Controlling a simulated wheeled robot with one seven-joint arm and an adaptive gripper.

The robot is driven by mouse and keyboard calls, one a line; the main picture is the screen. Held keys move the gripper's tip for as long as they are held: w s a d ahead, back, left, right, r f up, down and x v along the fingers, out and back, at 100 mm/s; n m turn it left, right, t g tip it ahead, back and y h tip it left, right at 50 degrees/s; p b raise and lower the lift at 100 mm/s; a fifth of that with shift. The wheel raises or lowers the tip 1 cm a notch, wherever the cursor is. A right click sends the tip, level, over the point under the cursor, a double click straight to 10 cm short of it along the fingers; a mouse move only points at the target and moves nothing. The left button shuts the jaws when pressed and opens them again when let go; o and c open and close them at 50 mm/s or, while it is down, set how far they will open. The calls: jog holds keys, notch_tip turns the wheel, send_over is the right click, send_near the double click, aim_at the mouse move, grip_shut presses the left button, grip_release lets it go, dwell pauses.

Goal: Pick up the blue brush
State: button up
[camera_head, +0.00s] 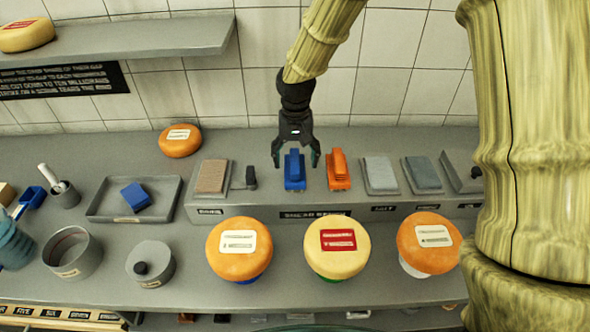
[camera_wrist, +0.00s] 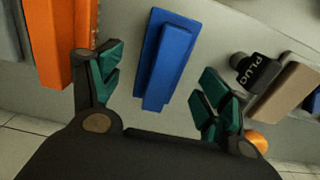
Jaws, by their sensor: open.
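The blue brush (camera_head: 294,170) stands on the raised grey ledge, left of an orange brush (camera_head: 338,171). My gripper (camera_head: 295,160) is open and empty, above the blue brush with one finger to each side of it. In the wrist view the blue brush (camera_wrist: 167,62) lies between the spread green-padded fingertips (camera_wrist: 158,95), apart from both. The orange brush (camera_wrist: 62,40) is just beyond the finger on the left in that view. How far the fingertips are above the brush is hard to tell.
A black plug (camera_head: 250,177) and brown block (camera_head: 212,176) are left on the ledge (camera_head: 400,208); grey blocks (camera_head: 380,174) are right. Cheese wheels (camera_head: 337,247) stand in front. A tray (camera_head: 108,204) holds a blue block (camera_head: 136,196). A wall shelf (camera_head: 150,38) is upper left.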

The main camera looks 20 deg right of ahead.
jog(key=shift+a+f+p, duration=0.1)
jog(key=shift+f+p, duration=0.9)
jog(key=shift+f, duration=0.3)
jog(key=shift+f+p, duration=0.4)
jog(key=shift+f, duration=0.9)
jog(key=c, duration=1.2)
